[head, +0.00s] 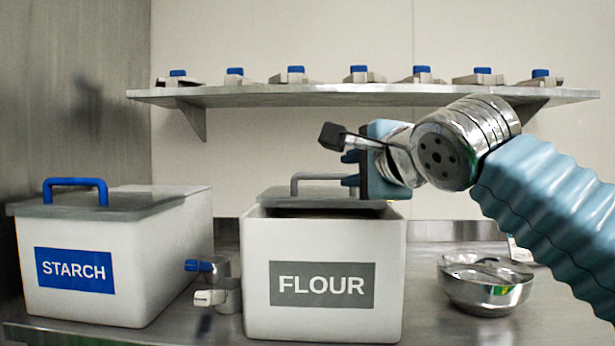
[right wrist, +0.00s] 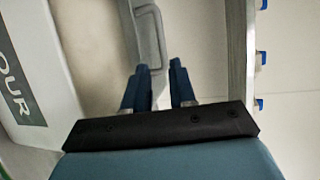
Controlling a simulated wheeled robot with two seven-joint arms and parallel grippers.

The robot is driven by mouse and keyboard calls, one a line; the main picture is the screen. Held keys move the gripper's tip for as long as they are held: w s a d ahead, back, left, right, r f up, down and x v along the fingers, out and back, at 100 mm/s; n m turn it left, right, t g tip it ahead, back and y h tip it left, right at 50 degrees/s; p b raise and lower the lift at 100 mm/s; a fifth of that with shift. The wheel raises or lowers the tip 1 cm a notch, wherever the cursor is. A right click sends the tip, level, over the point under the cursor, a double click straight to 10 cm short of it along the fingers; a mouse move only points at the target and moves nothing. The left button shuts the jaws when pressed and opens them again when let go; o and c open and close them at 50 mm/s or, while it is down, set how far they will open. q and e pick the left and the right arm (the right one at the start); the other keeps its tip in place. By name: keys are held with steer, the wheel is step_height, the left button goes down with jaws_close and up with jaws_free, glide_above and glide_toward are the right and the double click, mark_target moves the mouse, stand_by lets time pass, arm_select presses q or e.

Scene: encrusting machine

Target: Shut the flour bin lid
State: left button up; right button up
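The white flour bin (head: 324,277) stands on the steel counter with its grey label facing me. Its grey lid (head: 300,193) sits towards the back of the bin, with a dark opening in front of it. The lid has a grey bar handle (head: 318,177). My right gripper (head: 350,169) is at the right end of the handle. In the right wrist view the gripper's two blue fingers (right wrist: 159,85) are apart, with part of the handle (right wrist: 149,30) showing by the left finger and in the gap. Contact cannot be told. My left gripper is not in view.
A starch bin (head: 110,255) with a blue-handled lid stands at the left. Two small handled items (head: 212,285) lie between the bins. Steel bowls (head: 485,285) stand at the right. A wall shelf (head: 350,95) with several blue-topped items runs behind, above the gripper.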

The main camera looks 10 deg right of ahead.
mark_target(325, 176)
steer(key=p+x, duration=0.2)
steer(key=x, duration=0.5)
steer(key=p+x, duration=0.1)
steer(key=x, duration=0.6)
steer(key=shift+w+r+p, duration=0.1)
steer(key=shift+r+p, duration=0.15)
steer(key=shift+p, duration=0.1)
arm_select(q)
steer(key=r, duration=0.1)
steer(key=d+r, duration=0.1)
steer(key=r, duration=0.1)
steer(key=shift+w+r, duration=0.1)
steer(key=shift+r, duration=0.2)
arm_select(e)
steer(key=shift+w, duration=0.1)
jaws_close()
steer(key=shift+f, duration=0.1)
